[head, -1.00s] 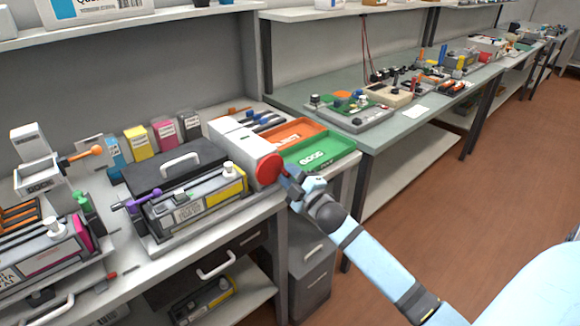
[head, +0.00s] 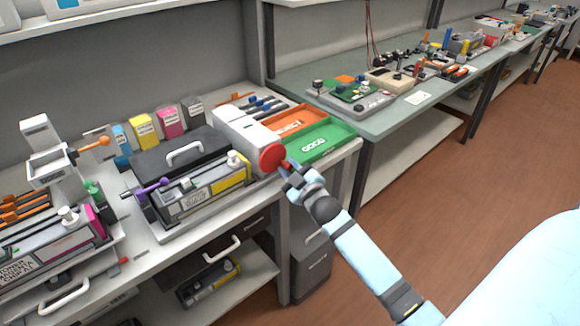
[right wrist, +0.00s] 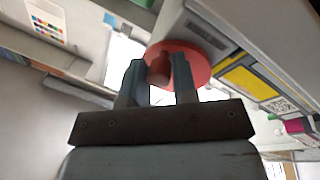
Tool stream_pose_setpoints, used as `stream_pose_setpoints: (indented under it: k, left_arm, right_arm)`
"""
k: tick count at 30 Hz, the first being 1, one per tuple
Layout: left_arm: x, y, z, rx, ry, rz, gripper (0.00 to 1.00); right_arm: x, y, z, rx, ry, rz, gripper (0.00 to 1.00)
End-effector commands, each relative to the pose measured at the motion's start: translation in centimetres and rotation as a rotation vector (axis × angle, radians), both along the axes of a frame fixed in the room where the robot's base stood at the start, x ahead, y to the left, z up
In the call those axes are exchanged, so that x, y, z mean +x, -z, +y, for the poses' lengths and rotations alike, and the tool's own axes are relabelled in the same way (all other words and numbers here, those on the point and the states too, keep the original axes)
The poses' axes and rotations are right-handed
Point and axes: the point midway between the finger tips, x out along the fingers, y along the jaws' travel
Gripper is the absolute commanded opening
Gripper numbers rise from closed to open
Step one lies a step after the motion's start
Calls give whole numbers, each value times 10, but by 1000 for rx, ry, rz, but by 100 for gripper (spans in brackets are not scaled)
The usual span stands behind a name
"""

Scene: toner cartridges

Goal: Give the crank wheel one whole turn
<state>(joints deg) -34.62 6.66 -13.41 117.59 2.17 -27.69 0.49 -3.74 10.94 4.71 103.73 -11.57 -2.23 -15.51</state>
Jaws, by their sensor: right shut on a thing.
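The crank wheel (head: 271,159) is a red disc on the front end of a white box-shaped unit (head: 240,128) on the bench. In the right wrist view the red wheel (right wrist: 195,62) fills the upper middle, with its darker red knob (right wrist: 159,69) standing out between my fingers. My right gripper (head: 287,168) is at the right side of the wheel, shut on the knob. Its fingers also show in the right wrist view (right wrist: 160,82), one on each side of the knob. My left gripper is not in view.
An orange tray (head: 283,117) and a green tray marked GOOD (head: 341,133) lie just behind the wheel. A grey cartridge fixture (head: 205,203) with a black handled case (head: 160,165) stands left of it. The floor to the right is clear.

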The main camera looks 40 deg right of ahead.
Motion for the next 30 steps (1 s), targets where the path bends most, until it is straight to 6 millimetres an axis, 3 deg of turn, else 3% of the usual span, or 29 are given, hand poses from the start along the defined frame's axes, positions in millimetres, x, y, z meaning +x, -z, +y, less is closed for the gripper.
stream_pose_setpoints:
  k: [7,8,10,11,22,26,30]
  left_arm:
    - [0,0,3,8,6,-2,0]
    - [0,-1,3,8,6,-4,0]
    - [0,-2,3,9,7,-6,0]
    - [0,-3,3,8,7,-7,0]
    - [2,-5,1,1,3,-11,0]
    - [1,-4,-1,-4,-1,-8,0]
    - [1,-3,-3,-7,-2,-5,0]
  right_arm:
    - [0,0,0,0,0,0,3]
    - [0,0,0,0,0,0,33]
    - [0,0,0,-1,0,0,49]
    - [0,0,0,-1,0,0,51]
    - [-8,2,0,-1,0,1,51]
    - [-29,6,2,-1,0,3,51]
    - [-61,11,3,0,0,4,51]
